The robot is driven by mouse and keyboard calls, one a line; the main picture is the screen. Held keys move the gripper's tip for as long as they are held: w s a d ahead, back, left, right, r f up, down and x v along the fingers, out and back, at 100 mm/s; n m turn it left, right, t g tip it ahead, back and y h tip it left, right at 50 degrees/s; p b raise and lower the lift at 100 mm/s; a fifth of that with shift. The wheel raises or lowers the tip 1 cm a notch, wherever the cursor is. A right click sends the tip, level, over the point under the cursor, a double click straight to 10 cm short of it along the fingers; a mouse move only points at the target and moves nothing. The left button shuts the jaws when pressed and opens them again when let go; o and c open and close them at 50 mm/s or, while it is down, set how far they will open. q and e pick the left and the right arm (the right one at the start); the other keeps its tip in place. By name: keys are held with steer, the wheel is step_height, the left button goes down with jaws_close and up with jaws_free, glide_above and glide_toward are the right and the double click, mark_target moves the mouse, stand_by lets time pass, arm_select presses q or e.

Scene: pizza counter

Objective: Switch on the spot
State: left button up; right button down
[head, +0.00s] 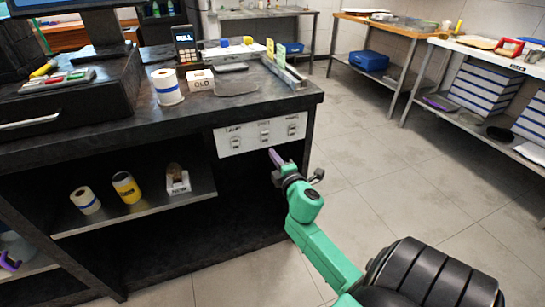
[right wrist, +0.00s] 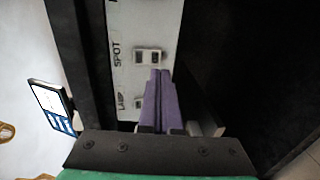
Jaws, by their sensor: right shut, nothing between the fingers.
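The white switch panel (head: 249,139) is on the counter's front face near its right end, with three rocker switches in a row. The spot switch (head: 264,132) is the middle one. In the right wrist view the spot switch (right wrist: 148,56) sits beside the word SPOT, with the lamp switch (right wrist: 138,103) nearer to me. My right gripper (head: 272,154) is shut and empty just below the panel. In the right wrist view its purple fingertips (right wrist: 159,72) appear right beside the spot switch; I cannot tell whether they touch it. The switch's on or off position is unclear. My left gripper is out of view.
The dark countertop (head: 130,118) overhangs the panel. A paper roll (head: 166,87) and a box marked OLD (head: 200,80) stand on it. The shelf (head: 140,212) under it holds rolls and a small holder. The floor (head: 360,150) to the right is clear.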

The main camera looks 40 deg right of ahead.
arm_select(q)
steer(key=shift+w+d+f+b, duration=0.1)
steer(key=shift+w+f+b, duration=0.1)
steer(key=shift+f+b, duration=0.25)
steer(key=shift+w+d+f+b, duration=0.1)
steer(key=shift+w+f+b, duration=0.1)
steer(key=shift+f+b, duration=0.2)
arm_select(e)
steer(key=s+a+f, duration=0.1)
steer(key=s+a, duration=0.1)
steer(key=s, duration=0.6)
steer(key=shift+a+f, duration=0.3)
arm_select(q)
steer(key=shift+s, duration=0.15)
arm_select(e)
steer(key=shift+s, duration=0.1)
